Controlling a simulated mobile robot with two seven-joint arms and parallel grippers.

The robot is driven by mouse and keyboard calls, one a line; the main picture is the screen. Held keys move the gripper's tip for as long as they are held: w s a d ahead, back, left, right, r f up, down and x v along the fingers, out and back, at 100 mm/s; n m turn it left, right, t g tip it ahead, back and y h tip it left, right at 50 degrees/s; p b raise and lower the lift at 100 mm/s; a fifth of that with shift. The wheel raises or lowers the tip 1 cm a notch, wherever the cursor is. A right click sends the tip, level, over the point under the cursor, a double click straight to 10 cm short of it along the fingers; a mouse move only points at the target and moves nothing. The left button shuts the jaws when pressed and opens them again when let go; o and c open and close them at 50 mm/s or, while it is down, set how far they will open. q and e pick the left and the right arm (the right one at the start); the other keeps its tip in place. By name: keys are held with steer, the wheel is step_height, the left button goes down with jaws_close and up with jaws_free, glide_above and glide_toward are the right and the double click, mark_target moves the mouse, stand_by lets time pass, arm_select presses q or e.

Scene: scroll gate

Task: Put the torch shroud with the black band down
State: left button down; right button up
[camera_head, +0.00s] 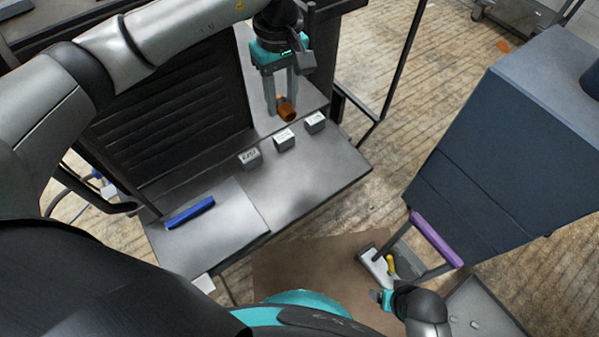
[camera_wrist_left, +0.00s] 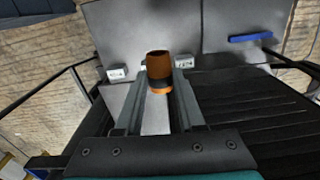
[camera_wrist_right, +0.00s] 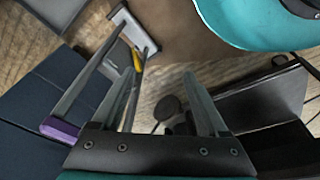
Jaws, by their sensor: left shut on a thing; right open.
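The torch shroud (camera_head: 287,110) is a short copper-brown cylinder. My left gripper (camera_head: 278,108) is shut on it, near the far end of the grey bench top. In the left wrist view the shroud (camera_wrist_left: 158,63) sits between the fingertips, with a dark band and an orange rim at its lower end. I cannot tell whether it touches the bench. Three small grey blocks with labelled white tops stand in a row in front of it: near-left (camera_head: 250,159), middle (camera_head: 284,141) and far-right (camera_head: 315,123). My right gripper (camera_wrist_right: 160,85) is open and empty, away from the bench.
A blue bar (camera_head: 190,213) lies on the bench's left part. A dark slatted panel (camera_head: 165,95) rises behind the bench. The bench's front right (camera_head: 310,185) is clear. A purple-handled frame (camera_head: 437,240) stands beside a large dark blue cabinet (camera_head: 510,150), near my right arm.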

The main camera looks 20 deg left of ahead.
arm_select(q)
steer(key=shift+w+f+n+b, duration=0.35)
steer(key=shift+n+b, duration=0.05)
steer(key=shift+f, duration=0.35)
step_height(320, 180, down, 15)
steer(key=b, duration=0.5)
steer(key=shift+r+b, duration=0.15)
steer(key=shift+b, duration=0.15)
steer(key=shift+f+b, duration=0.3)
steer(key=shift+f, duration=0.5)
step_height(320, 180, down, 2)
steer(key=shift+f+b, duration=0.25)
steer(key=shift+b, duration=0.3)
steer(key=shift+f, duration=0.15)
arm_select(e)
steer(key=w+a+r+t+y, duration=0.1)
steer(key=w+a+r+t, duration=0.2)
steer(key=r, duration=0.9)
steer(key=w+t, duration=0.1)
steer(key=w, duration=0.2)
steer(key=shift+a+t+y, duration=0.2)
steer(key=shift+t+y, duration=0.1)
steer(key=shift+w, duration=0.1)
